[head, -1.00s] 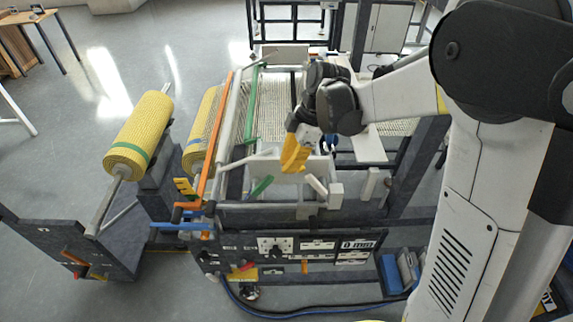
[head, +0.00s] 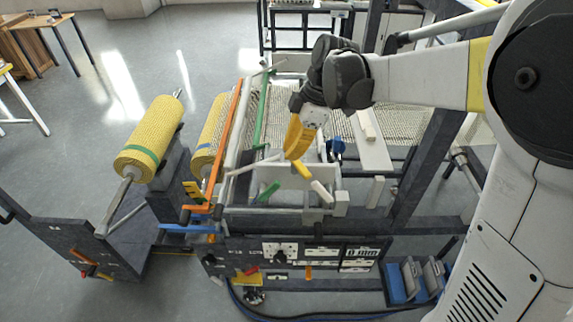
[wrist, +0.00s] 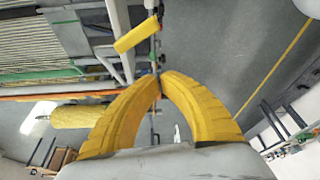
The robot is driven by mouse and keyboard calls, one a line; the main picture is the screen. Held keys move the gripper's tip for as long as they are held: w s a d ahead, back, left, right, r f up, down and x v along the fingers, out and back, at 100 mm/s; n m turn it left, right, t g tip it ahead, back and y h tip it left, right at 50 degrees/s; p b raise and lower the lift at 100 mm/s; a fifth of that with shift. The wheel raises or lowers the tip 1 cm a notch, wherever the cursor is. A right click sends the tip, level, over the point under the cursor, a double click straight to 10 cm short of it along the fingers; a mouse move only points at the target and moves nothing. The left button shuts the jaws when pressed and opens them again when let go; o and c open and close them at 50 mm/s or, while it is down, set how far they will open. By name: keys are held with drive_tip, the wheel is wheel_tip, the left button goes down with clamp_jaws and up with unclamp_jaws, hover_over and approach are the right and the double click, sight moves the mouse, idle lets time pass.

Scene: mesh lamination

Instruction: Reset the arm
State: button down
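My gripper (head: 292,152) has yellow fingers and hangs above the front part of the lamination machine (head: 330,222) in the head view. In the wrist view my gripper (wrist: 161,76) shows its two curved yellow fingers with their tips together. Nothing shows between them. My arm reaches in from the right, over the machine. A yellow-and-white lever (head: 312,183) lies just below the fingertips in the head view, and a yellow handle (wrist: 136,35) shows beyond the fingertips in the wrist view. The fingers look apart from it, though the gap is hard to judge.
Two yellow mesh rolls, one on a stand (head: 150,140) and one at the machine (head: 207,135), are at left. An orange bar (head: 222,145) and a green bar (head: 261,112) cross the machine. A dark upright post (head: 425,165) stands right. Open floor lies far left.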

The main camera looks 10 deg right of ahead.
drive_tip(key=shift+v, duration=0.9)
drive_tip(key=s+d+f+m+t+h+b, duration=0.2)
drive_tip(key=s+d+f+m+t+b, duration=0.1)
drive_tip(key=s+f+m+b, duration=0.4)
drive_tip(key=s+d+f+m+t+h+b, duration=0.1)
drive_tip(key=s+d+f+m+t+b, duration=0.3)
drive_tip(key=s+f+m+b, duration=0.3)
drive_tip(key=s+d+m+b, duration=0.1)
drive_tip(key=s+m+b, duration=0.1)
drive_tip(key=s+m, duration=0.1)
drive_tip(key=shift+s+d+f+m+h, duration=0.15)
drive_tip(key=shift+s+f+m+h, duration=0.2)
drive_tip(key=shift+s+m+h, duration=0.05)
